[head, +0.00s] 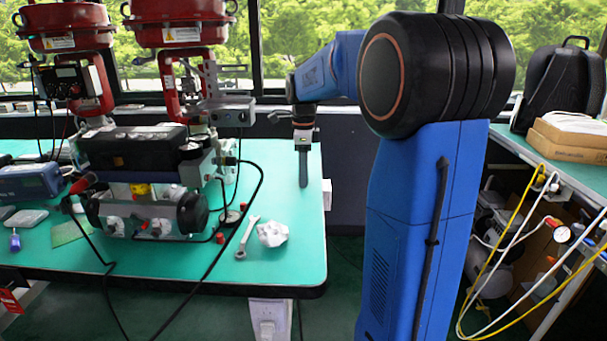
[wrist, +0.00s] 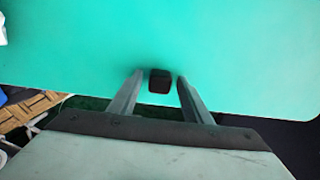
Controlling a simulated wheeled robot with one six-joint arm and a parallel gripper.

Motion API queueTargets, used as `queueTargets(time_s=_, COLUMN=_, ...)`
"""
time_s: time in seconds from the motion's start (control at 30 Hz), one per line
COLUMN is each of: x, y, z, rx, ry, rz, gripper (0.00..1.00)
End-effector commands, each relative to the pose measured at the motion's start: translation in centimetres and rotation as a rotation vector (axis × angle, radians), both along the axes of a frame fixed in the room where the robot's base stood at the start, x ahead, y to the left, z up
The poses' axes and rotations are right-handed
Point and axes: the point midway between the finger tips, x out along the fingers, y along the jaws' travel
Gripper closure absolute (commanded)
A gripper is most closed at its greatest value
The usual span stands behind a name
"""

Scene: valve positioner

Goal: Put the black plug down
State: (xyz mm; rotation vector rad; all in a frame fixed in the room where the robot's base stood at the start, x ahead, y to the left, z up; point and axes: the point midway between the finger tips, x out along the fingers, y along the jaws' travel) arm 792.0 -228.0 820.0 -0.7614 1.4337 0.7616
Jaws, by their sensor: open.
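The black plug (wrist: 159,82) shows in the wrist view as a small dark block with a reddish tint, against the green table top (wrist: 225,50). My gripper (wrist: 160,77) is open, with one finger on each side of the plug. A thin strip of green shows between the plug and each finger, so neither finger appears to touch it. In the head view my gripper (head: 303,184) points straight down at the right part of the green table. I cannot make out the plug there.
A wrench (head: 246,238) and a crumpled white cloth (head: 272,233) lie near the table's front edge. The valve positioner assembly (head: 135,165) with red actuators and black cables stands left of my gripper. The table's right edge is close to my gripper.

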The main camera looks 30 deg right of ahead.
Motion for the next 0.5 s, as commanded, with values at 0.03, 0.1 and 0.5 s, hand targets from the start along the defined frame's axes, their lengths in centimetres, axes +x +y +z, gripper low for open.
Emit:
queueTargets(time_s=0.03, x=0.0, y=0.0, z=0.4, rx=0.000, ry=-0.002, rz=0.000, gripper=0.55)
queueTargets(time_s=0.1, x=0.0, y=0.0, z=1.2, rx=0.000, ry=-0.002, rz=0.000, gripper=0.55)
queueTargets(time_s=0.5, x=0.1, y=0.0, z=8.6, rx=-0.001, ry=-0.003, rz=0.000, gripper=0.55)
